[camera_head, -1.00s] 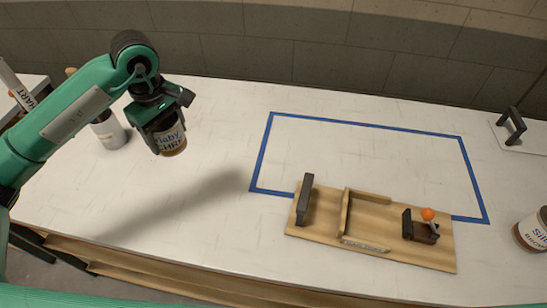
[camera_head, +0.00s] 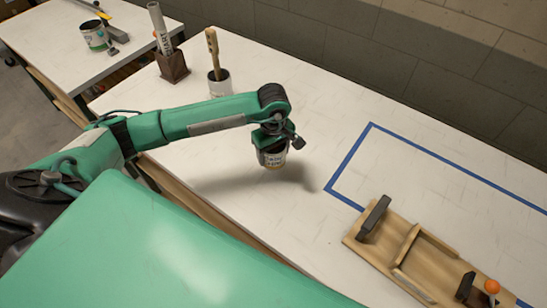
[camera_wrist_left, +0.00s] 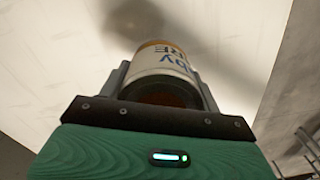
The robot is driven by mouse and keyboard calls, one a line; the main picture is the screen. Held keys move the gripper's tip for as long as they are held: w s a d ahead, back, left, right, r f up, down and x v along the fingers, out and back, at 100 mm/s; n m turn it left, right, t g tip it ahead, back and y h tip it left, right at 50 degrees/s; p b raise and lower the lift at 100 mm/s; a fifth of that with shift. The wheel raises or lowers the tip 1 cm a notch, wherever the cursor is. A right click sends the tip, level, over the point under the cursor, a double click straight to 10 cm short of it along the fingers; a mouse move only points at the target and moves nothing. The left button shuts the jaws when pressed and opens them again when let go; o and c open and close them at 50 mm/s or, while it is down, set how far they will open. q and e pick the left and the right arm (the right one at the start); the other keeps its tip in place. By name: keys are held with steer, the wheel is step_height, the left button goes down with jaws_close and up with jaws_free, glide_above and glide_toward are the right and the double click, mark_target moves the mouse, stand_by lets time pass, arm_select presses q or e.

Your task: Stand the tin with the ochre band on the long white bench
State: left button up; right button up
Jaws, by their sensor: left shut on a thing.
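My left gripper (camera_head: 271,143) is shut on a tin (camera_head: 272,158) with a white label and dark lettering. The left wrist view shows the same tin (camera_wrist_left: 163,60) between the fingers, with an ochre-orange band at its far end. It hangs roughly upright over the long white bench (camera_head: 320,105). Its shadow lies on the bench around it; a small gap seems to remain, but the contact is hard to judge. My right gripper is not in view.
A tin holding a wooden-handled brush (camera_head: 219,82) and a dark holder with a grey tube (camera_head: 172,65) stand behind. A wooden jig (camera_head: 405,250) and blue tape outline (camera_head: 350,157) lie to the right. Bench around my gripper is clear.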

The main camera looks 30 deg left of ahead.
mark_target(273, 161)
arm_select(q)
step_height(273, 161, down, 4)
steer(key=shift+f+p, duration=0.1)
steer(key=shift+p, duration=0.5)
steer(key=shift+f, duration=0.2)
steer(key=o, duration=0.6)
steer(key=shift+f+b, duration=0.1)
steer(key=shift+b, duration=0.2)
steer(key=o, duration=0.5)
steer(key=shift+r+p, duration=0.3)
steer(key=shift+p, duration=0.05)
step_height(273, 161, up, 10)
steer(key=b, duration=0.4)
steer(key=shift+r, duration=0.95)
